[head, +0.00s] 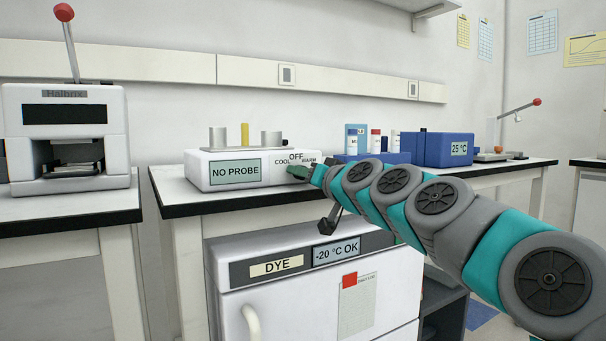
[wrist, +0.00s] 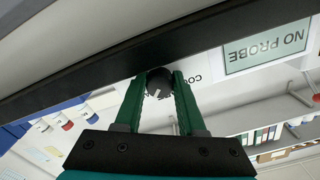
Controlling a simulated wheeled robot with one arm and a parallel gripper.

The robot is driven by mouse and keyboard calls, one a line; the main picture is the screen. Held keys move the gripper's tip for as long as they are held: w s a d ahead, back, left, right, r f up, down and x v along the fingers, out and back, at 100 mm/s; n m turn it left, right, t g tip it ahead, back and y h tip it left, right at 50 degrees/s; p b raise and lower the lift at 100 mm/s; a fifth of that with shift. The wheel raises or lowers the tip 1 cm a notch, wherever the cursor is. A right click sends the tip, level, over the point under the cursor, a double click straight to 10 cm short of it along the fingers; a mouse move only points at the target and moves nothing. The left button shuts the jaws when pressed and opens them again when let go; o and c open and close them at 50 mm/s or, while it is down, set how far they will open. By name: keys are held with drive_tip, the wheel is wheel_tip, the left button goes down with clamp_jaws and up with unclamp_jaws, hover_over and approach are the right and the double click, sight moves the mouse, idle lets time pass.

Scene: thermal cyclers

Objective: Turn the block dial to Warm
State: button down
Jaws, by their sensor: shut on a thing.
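The white block unit (head: 225,160) stands on the bench, with a display (head: 235,172) reading "NO PROBE". Labels COOL, OFF and WARM sit on its front, around the dial's place. In the head view my gripper (head: 303,172) reaches the right part of that front and hides the dial. In the wrist view my gripper (wrist: 160,88) has its two green fingers either side of the dark, round block dial (wrist: 159,78), shut on it. A small white mark shows on the dial, but I cannot tell which label it points to. Part of the COOL label shows beside the right finger.
Metal posts and a yellow one stand on the unit. A blue box (head: 435,149) reading "25 °C" and several small bottles stand to the right. A white freezer (head: 310,290) labelled DYE is below the bench. A Halbrix press (head: 68,135) stands on the left bench.

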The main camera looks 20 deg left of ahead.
idle(0.4)
drive_tip(key=c, duration=0.5)
unclamp_jaws()
drive_tip(key=shift+s+d, duration=0.1)
drive_tip(key=v, duration=0.7)
drive_tip(key=shift+s+d, duration=0.2)
